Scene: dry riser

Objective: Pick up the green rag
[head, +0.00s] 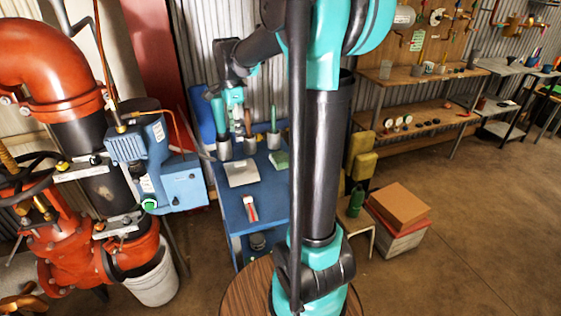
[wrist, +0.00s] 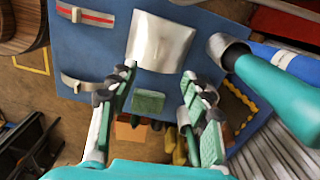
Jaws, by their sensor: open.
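The green rag (wrist: 148,102) is a small folded green block near the edge of the blue table, between my fingers in the wrist view. In the head view the green rag (head: 278,160) lies on the table to the right of a grey metal plate (head: 242,172). My gripper (wrist: 158,84) is open, its fingers spread to either side of the rag in the picture. Nothing is held. I cannot tell how far the fingertips are above the table. In the head view my gripper is small and partly merges with green-handled tools.
The blue table (head: 230,208) also bears metal cups (head: 274,140) with handles standing in them. A metal cup (wrist: 228,50) with a teal handle stands close on the right in the wrist view. A red-striped object (head: 251,208) lies at the table's front.

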